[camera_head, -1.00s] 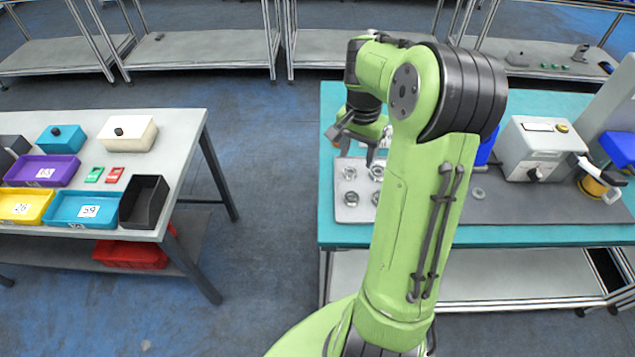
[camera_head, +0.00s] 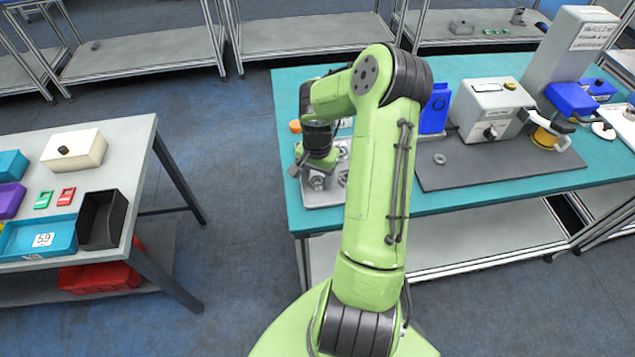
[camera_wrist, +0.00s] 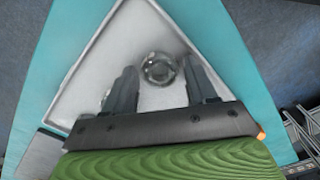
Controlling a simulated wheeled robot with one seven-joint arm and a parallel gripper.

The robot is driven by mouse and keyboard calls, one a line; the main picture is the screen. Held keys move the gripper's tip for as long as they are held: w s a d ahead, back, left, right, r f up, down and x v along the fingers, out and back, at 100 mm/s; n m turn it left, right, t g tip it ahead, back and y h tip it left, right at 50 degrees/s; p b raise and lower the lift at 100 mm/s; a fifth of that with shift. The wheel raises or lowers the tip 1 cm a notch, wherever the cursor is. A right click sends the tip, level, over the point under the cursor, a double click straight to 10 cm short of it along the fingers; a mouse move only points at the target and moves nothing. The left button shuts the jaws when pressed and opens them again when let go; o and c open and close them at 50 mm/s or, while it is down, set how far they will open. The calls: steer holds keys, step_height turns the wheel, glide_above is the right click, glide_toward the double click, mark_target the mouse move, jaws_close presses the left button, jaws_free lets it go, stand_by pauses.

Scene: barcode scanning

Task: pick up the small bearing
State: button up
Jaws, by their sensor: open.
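A pale tray (camera_head: 318,201) on the teal table holds several round metal bearings, partly hidden by my arm. My gripper (camera_head: 312,178) is over the tray's left part, pointing down. Another bearing (camera_head: 343,178) shows just right of the gripper in the head view. I cannot tell from size alone which is the small one.
A small ring (camera_head: 440,159) lies on the dark mat (camera_head: 500,166) to the right. A grey machine (camera_head: 490,108) and a blue holder (camera_head: 436,110) stand behind it. A separate table (camera_head: 130,160) with bins stands left.

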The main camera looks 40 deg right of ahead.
steer(key=c, duration=0.9)
